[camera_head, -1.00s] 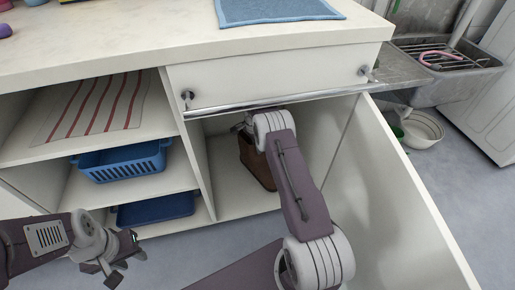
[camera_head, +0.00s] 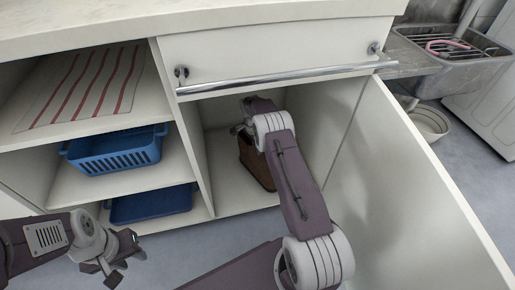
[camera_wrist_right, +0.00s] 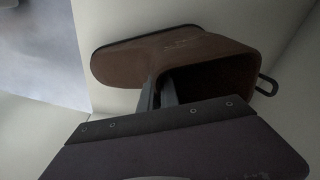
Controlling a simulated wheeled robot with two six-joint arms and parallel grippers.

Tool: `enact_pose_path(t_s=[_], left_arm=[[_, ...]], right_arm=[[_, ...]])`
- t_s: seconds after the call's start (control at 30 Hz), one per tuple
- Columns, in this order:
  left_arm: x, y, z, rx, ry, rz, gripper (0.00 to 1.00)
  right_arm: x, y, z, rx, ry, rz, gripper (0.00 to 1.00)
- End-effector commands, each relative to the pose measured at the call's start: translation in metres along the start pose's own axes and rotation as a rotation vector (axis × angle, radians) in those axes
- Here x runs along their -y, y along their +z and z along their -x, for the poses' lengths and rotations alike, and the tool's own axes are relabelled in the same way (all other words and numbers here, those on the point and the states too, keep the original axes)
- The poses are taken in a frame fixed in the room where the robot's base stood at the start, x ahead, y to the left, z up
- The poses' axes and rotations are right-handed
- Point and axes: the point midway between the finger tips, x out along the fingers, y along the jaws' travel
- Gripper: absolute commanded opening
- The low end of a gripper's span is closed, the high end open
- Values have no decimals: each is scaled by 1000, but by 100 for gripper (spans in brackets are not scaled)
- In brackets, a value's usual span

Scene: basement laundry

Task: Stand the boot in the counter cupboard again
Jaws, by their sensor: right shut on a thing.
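The brown boot (camera_head: 256,166) is inside the open counter cupboard (camera_head: 232,195), partly hidden behind my right arm. My right gripper (camera_head: 243,128) is mostly hidden by its own wrist in the head view. In the right wrist view its fingers (camera_wrist_right: 166,92) are shut on the rim of the boot (camera_wrist_right: 165,57), one finger inside the opening. The boot's dark sole and a small pull loop show there. I cannot tell whether the boot touches the cupboard floor or is fully upright. My left gripper (camera_head: 122,268) is open and empty, low in front of the shelves.
The open cupboard door (camera_head: 405,190) stands right of my right arm. A drawer front with a metal rail (camera_head: 285,80) is above the opening. Left shelves hold a striped cloth (camera_head: 85,85), a blue basket (camera_head: 115,155) and a blue tray (camera_head: 150,205). A sink (camera_head: 455,65) is at right.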

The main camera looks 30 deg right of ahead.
Motion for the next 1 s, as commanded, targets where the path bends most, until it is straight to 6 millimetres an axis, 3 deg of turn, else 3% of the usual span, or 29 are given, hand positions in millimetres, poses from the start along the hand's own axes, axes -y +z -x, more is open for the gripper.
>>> enact_pose_path(t_s=[1.0], left_arm=[[0, 1, -10, 0, 0, 0, 36]], right_arm=[[1, 1, -15, -1, -2, 0, 0]])
